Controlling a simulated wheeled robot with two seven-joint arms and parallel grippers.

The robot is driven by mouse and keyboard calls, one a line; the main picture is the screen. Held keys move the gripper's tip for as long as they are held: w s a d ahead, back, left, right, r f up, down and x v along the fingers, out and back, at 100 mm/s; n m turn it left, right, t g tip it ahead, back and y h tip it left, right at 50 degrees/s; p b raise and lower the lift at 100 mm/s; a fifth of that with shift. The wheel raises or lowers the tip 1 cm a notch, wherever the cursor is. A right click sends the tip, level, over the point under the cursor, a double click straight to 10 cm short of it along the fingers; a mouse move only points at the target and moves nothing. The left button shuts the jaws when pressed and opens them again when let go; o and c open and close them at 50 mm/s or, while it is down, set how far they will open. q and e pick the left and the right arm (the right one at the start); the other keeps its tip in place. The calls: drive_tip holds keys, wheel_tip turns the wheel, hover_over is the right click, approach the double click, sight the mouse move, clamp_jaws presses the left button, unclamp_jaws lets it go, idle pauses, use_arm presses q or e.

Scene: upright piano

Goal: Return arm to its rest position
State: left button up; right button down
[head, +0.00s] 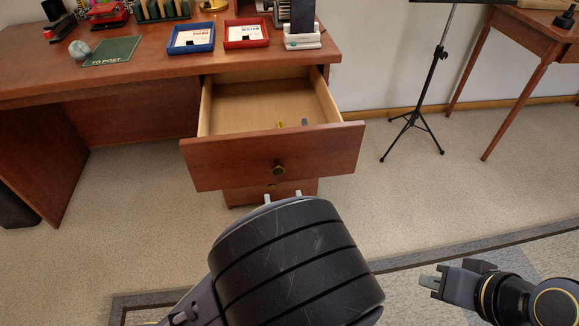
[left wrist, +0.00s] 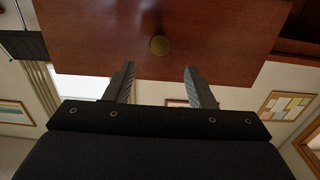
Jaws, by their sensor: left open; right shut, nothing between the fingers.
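My left gripper (head: 283,197) is in front of the open desk drawer (head: 272,160), just below its front panel in the head view. Its two fingertips stand apart with nothing between them; my dark arm link hides most of the rest. The knob appears beyond the fingertips and is not gripped. My right gripper (head: 431,282) is shut and empty at the lower right, above the floor.
The drawer is pulled out of the wooden desk (head: 130,75) and holds a few small items, one yellow (head: 281,124). Blue (head: 191,39) and red trays (head: 246,33) stand on the desk. A black tripod stand (head: 416,115) is at right. Carpet between is clear.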

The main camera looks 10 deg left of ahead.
use_arm(q)
wheel_tip(320, 180, down, 3)
drive_tip(key=w+n+g+h, duration=0.2)
drive_tip(key=w+g+h, duration=0.1)
drive_tip(key=g+h, duration=0.25)
drive_tip(key=s+a+r+m+g+h, duration=0.2)
drive_tip(key=s+a+r+g+h, duration=0.25)
drive_tip(key=s+r+h, duration=0.2)
drive_tip(key=s+a+m+g+y, duration=0.1)
drive_tip(key=s+a+g+y, duration=0.15)
drive_tip(key=s+a, duration=0.85)
wheel_tip(320, 180, up, 33)
drive_tip(key=d+p, duration=0.1)
drive_tip(key=p, duration=3.1)
drive_tip(key=shift+s+f+m+t+y, duration=0.2)
drive_tip(key=shift+s+m+t+y, duration=0.1)
drive_tip(key=shift+s+t+y, duration=0.05)
